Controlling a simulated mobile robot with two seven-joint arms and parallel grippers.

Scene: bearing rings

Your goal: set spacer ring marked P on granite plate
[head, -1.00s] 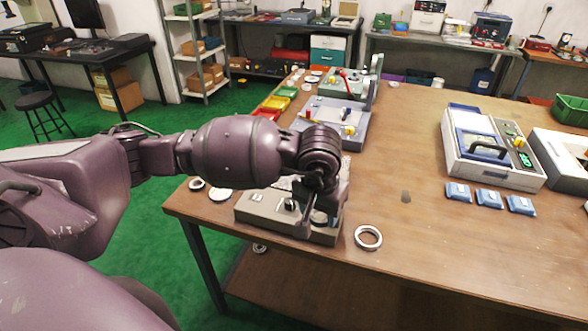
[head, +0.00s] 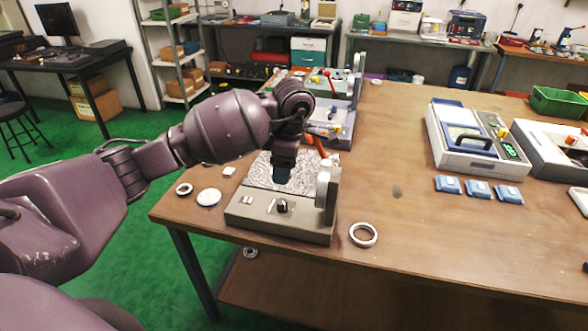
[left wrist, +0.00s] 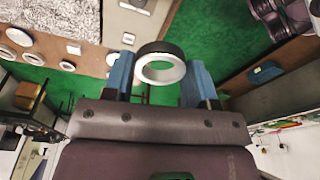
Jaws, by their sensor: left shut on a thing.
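In the left wrist view the two blue fingers of this gripper (left wrist: 158,80) are shut on a ring (left wrist: 142,70) with a dark outside and a pale face. No P can be read on it. In the head view the held ring is hidden, and I cannot tell its height over the plate. My right gripper is out of view.
A loose steel ring (head: 363,235) lies right of the instrument. Another ring (head: 185,189), a white disc (head: 209,197) and a small white block lie left of it. An upright grey post (head: 327,190) stands at the instrument's right side. The table middle is clear.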

